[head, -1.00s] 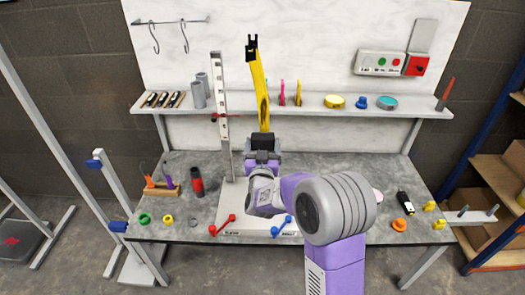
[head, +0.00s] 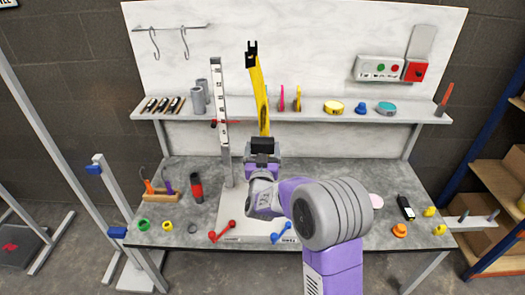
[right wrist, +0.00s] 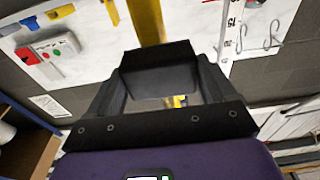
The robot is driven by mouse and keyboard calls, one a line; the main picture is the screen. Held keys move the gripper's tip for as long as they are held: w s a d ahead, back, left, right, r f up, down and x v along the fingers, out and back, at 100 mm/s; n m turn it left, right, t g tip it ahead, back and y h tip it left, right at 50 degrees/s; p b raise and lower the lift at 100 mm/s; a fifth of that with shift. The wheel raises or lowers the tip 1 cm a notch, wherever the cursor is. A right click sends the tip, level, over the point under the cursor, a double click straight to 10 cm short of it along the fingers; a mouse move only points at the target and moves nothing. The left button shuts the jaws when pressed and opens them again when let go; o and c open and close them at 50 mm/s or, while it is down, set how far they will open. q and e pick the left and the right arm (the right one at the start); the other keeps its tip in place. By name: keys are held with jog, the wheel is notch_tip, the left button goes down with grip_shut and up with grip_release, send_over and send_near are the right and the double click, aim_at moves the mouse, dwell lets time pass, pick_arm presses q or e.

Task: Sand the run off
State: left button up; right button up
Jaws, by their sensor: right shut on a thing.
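A long yellow part (head: 262,95) with a black forked end (head: 251,54) at its top stands nearly upright in the head view. My right gripper (head: 263,146) is shut on its lower end. In the right wrist view the yellow part (right wrist: 147,20) rises beyond the black jaws (right wrist: 160,70). I cannot make out a paint run on it at this size. My left gripper is not in view.
A tall measuring post (head: 221,120) with a red pointer stands just left of the yellow part, on a white base with a red lever (head: 222,231) and a blue lever (head: 281,232). The shelf (head: 235,123) runs behind. A button box (head: 379,68) hangs upper right.

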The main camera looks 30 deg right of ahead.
aim_at(263, 110)
jog(key=shift+w+d, duration=0.3)
jog(key=shift+w, duration=0.25)
jog(key=shift+r, duration=0.15)
jog(key=shift+s+r+p, duration=0.1)
jog(key=shift+r+p, duration=1.05)
jog(key=shift+r, duration=0.65)
jog(key=shift+w+d+r+p, duration=0.1)
jog(key=shift+r+p, duration=1.2)
jog(key=shift+r, duration=0.65)
jog(key=shift+w+r+p, duration=0.1)
jog(key=shift+r+p, duration=1.15)
jog(key=shift+r, duration=0.65)
jog(key=shift+f+b, duration=0.45)
jog(key=shift+b, duration=0.35)
notch_tip(263, 110, down, 11)
jog(key=b, duration=1)
jog(key=shift+s, duration=0.1)
jog(key=shift+r, duration=0.1)
